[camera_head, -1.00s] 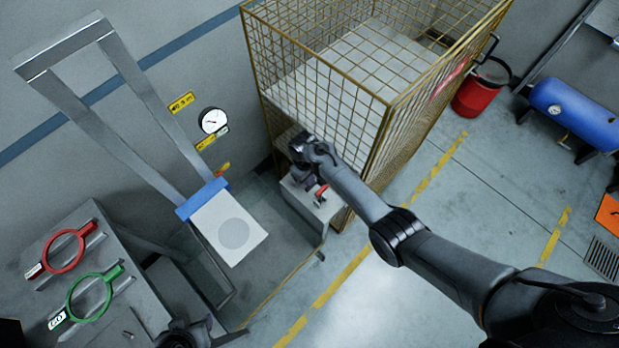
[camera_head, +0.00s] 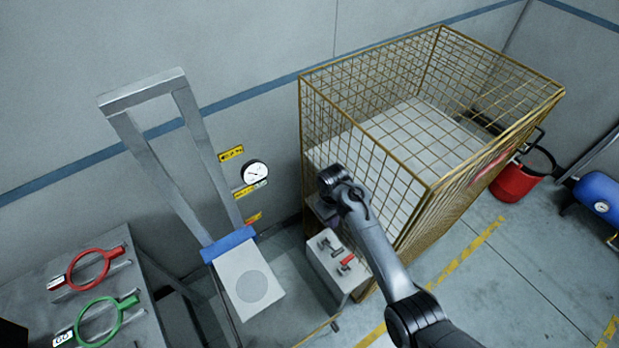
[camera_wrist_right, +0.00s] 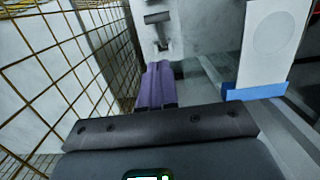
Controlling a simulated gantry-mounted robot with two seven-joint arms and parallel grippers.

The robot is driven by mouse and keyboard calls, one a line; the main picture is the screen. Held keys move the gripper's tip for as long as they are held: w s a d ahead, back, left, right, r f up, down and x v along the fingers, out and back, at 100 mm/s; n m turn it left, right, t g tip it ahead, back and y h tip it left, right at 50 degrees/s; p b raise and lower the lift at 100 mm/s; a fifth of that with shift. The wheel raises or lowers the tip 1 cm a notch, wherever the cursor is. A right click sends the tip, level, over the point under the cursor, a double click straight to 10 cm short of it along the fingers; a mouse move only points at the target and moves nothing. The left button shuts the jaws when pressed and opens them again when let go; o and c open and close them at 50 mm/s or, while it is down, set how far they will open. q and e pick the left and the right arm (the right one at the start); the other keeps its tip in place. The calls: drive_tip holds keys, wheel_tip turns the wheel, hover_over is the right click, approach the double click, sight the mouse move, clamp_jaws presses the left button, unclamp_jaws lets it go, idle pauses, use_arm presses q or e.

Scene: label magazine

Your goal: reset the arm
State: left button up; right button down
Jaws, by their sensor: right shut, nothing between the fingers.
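My right arm comes in from the lower right in the head view. Its gripper (camera_head: 331,224) hangs above and beside a grey box with small levers, close to the wire cage. The arm's wrist partly hides it. In the right wrist view the purple fingers (camera_wrist_right: 158,86) are together with nothing between them. The box also shows in the wrist view (camera_wrist_right: 172,48). I cannot tell the exact gap between fingers and box. My left gripper is out of view.
The wire cage (camera_head: 428,188) stands right behind the arm. A white panel with a grey disc (camera_head: 252,287) and blue strip is left of the box. A bench at left holds a red ring (camera_head: 89,269) and a green ring (camera_head: 98,321).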

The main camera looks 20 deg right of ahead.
drive_tip(key=s+d+f+t+p, duration=0.1)
drive_tip(key=s+d+f, duration=0.1)
drive_tip(key=s, duration=0.6)
drive_tip(key=s+r+t+p, duration=0.1)
drive_tip(key=s+r, duration=0.3)
drive_tip(key=s, duration=0.3)
drive_tip(key=s+r+m+t, duration=0.1)
drive_tip(key=s+r+t, duration=0.15)
drive_tip(key=s, duration=0.55)
drive_tip(key=s+r+p, duration=0.1)
drive_tip(key=s+r, duration=0.4)
drive_tip(key=s, duration=0.2)
wheel_tip(320, 180, down, 36)
drive_tip(key=b, duration=3.6)
drive_tip(key=shift+a+y, duration=0.3)
drive_tip(key=shift+a, duration=0.05)
drive_tip(key=shift+w+r, duration=0.1)
